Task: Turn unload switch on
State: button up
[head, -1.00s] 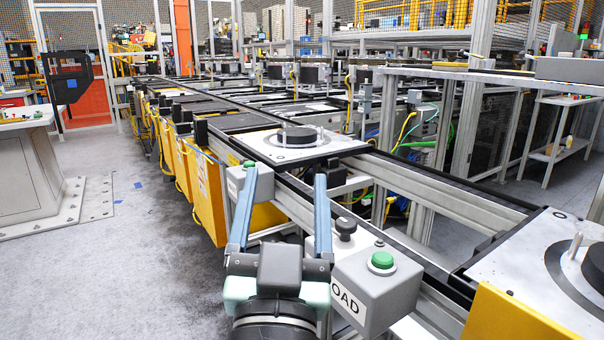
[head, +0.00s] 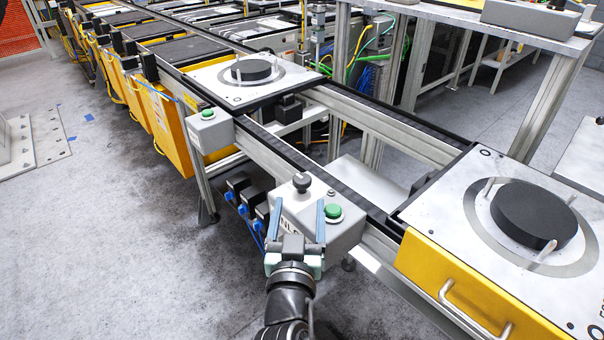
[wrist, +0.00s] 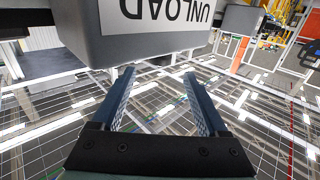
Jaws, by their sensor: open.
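The unload switch box (head: 347,238) is a grey box on the rail frame, with a black knob (head: 302,182) and a green button (head: 333,211) on top. Its white label is partly hidden behind my gripper in the head view. In the wrist view the box (wrist: 150,46) fills the top, and its label (wrist: 165,10) reads UNLOAD upside down. My gripper (head: 298,214) is open with two blue fingers and nothing between them. It stands in front of the box's label side, below the knob in the picture. The open fingers also show in the wrist view (wrist: 158,75), pointing toward the box.
A second grey box with a green button (head: 208,114) stands farther left along the rail. A pallet with a black disc (head: 532,212) sits at right, above a yellow drawer (head: 470,300) with a handle. Another pallet (head: 215,85) lies behind.

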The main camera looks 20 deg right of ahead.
aim_at(301, 186)
jog(key=x, duration=0.8)
jog(key=shift+w+p, duration=0.1)
jog(key=shift+p, duration=0.25)
grip_shut()
